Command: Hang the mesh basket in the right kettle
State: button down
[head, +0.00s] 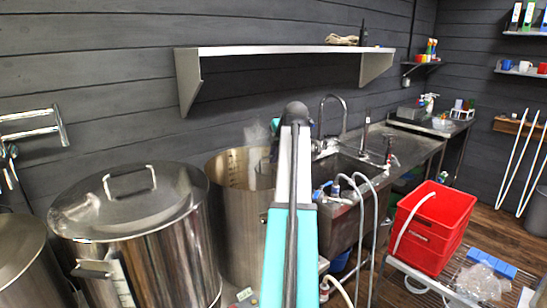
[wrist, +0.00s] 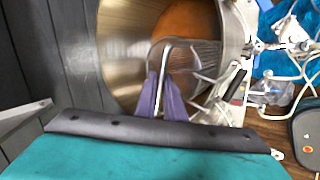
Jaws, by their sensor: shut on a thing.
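The right kettle (head: 236,200) is an open steel pot, left of my arm in the head view. In the wrist view its round steel wall (wrist: 118,60) surrounds an orange-brown surface. My gripper (wrist: 160,82) has purple fingers shut on the bent metal handle of the mesh basket (wrist: 197,60). The basket's grey mesh shows over the kettle's opening, toward its right side in the wrist view. How deep it sits, and whether it touches the rim, I cannot tell.
A lidded steel kettle (head: 135,235) stands to the left. A wall shelf (head: 285,50) runs above. A sink (head: 345,170) with taps and hoses is right of my arm. A red crate (head: 433,225) stands on a rack at the right.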

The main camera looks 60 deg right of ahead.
jog(key=shift+f+b, duration=1.75)
jog(key=shift+f, duration=2)
dwell(0.8)
jog(key=c, duration=1)
grip_release()
jog(key=shift+s+a+f, duration=0.1)
jog(key=shift+f, duration=0.1)
jog(key=shift+r, duration=0.3)
jog(key=shift+r, duration=0.25)
jog(key=shift+r+p, duration=0.6)
jog(key=shift+r, duration=0.35)
jog(key=shift+r+p, duration=0.6)
jog(key=shift+r, duration=0.85)
